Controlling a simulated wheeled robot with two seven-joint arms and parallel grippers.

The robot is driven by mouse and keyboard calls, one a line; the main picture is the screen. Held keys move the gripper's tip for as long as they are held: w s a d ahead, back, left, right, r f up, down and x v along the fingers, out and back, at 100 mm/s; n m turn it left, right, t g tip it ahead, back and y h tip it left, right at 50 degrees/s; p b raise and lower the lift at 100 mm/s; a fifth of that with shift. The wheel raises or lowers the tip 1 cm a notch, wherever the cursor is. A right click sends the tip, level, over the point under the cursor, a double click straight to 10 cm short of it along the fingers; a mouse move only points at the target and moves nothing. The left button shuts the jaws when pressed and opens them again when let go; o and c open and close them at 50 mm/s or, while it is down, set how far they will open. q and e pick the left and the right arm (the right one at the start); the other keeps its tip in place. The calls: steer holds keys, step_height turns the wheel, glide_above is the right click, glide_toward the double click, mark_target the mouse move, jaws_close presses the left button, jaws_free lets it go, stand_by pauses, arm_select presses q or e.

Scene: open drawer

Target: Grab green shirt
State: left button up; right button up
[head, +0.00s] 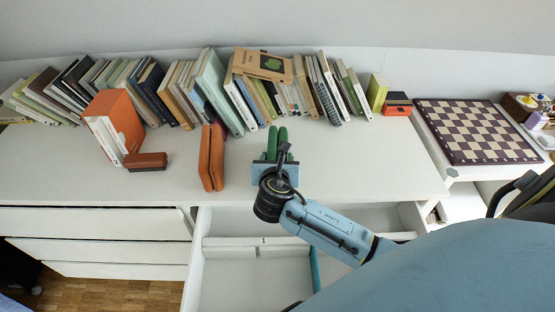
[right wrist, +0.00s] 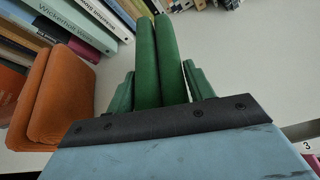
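My right gripper (head: 277,130) is above the white desk top, in front of the row of books. My left gripper is not in view. The open drawer (head: 250,241) is below the desk top, partly hidden by my right arm. A thin teal edge (head: 315,268) shows inside it; I cannot tell what it belongs to.
An orange box (head: 117,120) and a brown block (head: 145,161) are farther left. A chessboard (head: 476,131) is at right. The desk right of my gripper is clear.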

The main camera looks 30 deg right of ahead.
steer(key=c, duration=0.5)
